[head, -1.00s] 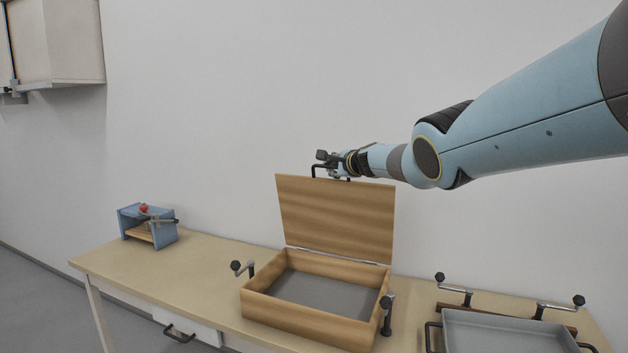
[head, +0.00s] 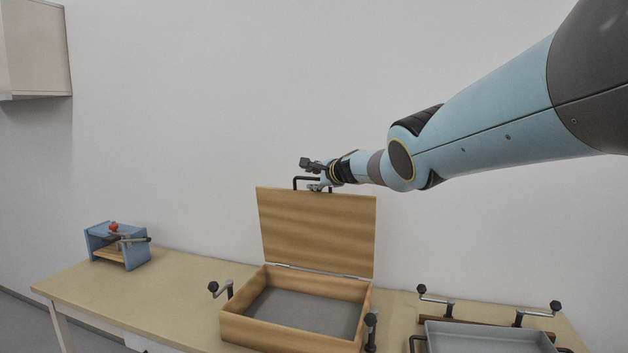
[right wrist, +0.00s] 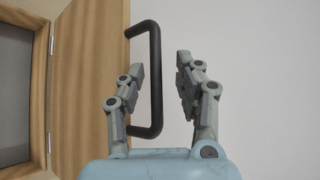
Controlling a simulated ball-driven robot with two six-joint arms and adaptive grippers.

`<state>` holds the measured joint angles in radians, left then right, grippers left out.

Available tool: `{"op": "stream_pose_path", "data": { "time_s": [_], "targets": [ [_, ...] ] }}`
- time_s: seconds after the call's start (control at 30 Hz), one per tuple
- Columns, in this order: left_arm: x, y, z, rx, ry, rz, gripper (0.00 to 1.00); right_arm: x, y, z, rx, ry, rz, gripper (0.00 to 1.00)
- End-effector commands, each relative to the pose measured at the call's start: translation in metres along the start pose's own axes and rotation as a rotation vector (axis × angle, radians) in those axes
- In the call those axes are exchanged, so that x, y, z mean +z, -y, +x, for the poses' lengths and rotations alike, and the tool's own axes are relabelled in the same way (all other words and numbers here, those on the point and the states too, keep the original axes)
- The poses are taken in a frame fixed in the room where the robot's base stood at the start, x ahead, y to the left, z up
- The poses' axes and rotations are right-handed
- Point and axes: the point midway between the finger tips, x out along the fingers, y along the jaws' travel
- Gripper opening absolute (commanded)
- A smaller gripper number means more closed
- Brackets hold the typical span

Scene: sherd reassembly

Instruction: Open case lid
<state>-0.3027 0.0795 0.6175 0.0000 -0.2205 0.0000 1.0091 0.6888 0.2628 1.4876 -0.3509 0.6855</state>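The wooden case (head: 240,328) sits on the table with its lid (head: 316,232) standing up, leaning slightly back, and its grey inside showing. A black handle (head: 296,183) is on the lid's top edge; it also shows in the right wrist view (right wrist: 155,75). My right gripper (head: 318,183) is at the handle, above the lid. In the right wrist view its fingers (right wrist: 160,85) are spread apart, with the handle's long bar in the gap between them, nearer the left finger. It does not grip the bar. My left gripper is not in view.
The table (head: 170,290) also holds a blue fixture (head: 135,250) with a red knob at the left. A grey tray (head: 485,338) with black handles is at the right. Crank clamps (head: 222,290) stand beside the case. A wall cabinet (head: 35,50) hangs at upper left.

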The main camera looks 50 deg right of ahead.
Motion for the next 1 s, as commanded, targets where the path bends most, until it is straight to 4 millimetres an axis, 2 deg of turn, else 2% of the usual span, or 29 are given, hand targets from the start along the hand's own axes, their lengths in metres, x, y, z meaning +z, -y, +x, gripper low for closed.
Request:
{"op": "stream_pose_path", "data": {
  "time_s": [0.33, 0.57, 0.83, 1.0],
  "targets": [
    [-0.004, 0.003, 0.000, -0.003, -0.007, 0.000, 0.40, -0.002, -0.001, -0.001, 0.001, 0.000, -0.003, 0.34],
    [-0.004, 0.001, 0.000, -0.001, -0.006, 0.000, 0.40, -0.002, -0.002, -0.010, 0.001, 0.000, -0.009, 0.34],
    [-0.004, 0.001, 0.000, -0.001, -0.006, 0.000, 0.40, -0.003, -0.010, -0.036, 0.003, 0.000, -0.012, 0.34],
    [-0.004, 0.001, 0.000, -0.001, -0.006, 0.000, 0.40, -0.006, -0.018, -0.060, 0.005, 0.000, -0.014, 0.34]
  ]
}}
